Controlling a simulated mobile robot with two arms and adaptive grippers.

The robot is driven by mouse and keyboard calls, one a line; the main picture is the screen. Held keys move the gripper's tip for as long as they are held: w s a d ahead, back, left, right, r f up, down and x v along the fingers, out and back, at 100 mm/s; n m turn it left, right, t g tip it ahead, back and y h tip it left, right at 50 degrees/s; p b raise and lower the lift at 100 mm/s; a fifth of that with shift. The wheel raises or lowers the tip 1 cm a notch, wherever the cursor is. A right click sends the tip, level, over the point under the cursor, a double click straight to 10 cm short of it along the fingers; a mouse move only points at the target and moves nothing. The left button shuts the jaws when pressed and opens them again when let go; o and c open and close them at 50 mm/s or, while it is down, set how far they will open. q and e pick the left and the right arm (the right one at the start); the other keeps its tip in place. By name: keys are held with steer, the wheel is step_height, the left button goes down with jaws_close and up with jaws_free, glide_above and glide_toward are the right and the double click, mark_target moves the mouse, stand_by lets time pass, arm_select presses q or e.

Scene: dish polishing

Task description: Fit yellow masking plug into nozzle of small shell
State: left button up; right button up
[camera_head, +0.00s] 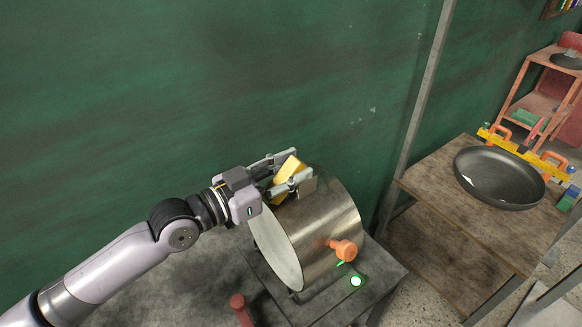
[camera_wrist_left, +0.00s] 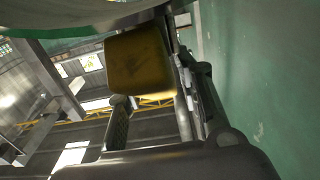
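The small shell (camera_head: 325,225) is a shiny metal cylinder lying on its side, its open pale end facing lower left. My left gripper (camera_head: 293,172) is over the shell's top and has the yellow masking plug (camera_head: 287,172) between its fingers. The plug looks like a tilted yellow block; it fills much of the wrist view (camera_wrist_left: 140,60), close to the fingers. An orange knob-like piece (camera_head: 345,250) sticks out of the shell's lower right side. The gripper and plug hide part of the shell's top, and I cannot make out an open nozzle there. My right gripper is not in view.
The shell rests on a dark stand (camera_head: 385,275) with a lit green button (camera_head: 356,281). A red handle (camera_head: 240,305) stands in front. A green wall (camera_head: 200,90) rises behind.

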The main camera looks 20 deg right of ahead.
arm_select(q)
steer(key=shift+o, duration=0.7)
steer(key=shift+d+f, duration=0.1)
steer(key=shift+a, duration=0.3)
steer(key=b+v, duration=0.6)
steer(key=v, duration=0.5)
steer(key=shift+a+r, duration=0.25)
steer(key=shift+r, duration=0.05)
steer(key=shift+s, duration=0.15)
